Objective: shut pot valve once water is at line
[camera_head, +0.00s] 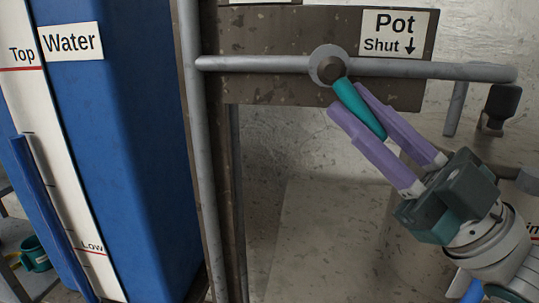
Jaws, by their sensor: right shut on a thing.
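The pot valve has a round grey hub (328,66) on a horizontal pipe and a teal handle (362,112) slanting down and right. A sign (398,34) beside it reads "Pot Shut" with a down arrow. My right gripper (346,97) has its purple fingers closed on the handle from both sides. The blue water tank (140,140) at left has a white gauge strip (42,165) with a red Top line (20,69) and a Low line (90,250). A blue column (50,215) on the strip ends clearly below Top. My left gripper is out of view.
The grey pipe (255,63) crosses a brown plate (270,85) behind the valve. A vertical post (192,130) stands between tank and valve. A black-topped fitting (500,107) is at right, near my right arm. A teal mug (35,255) sits at lower left.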

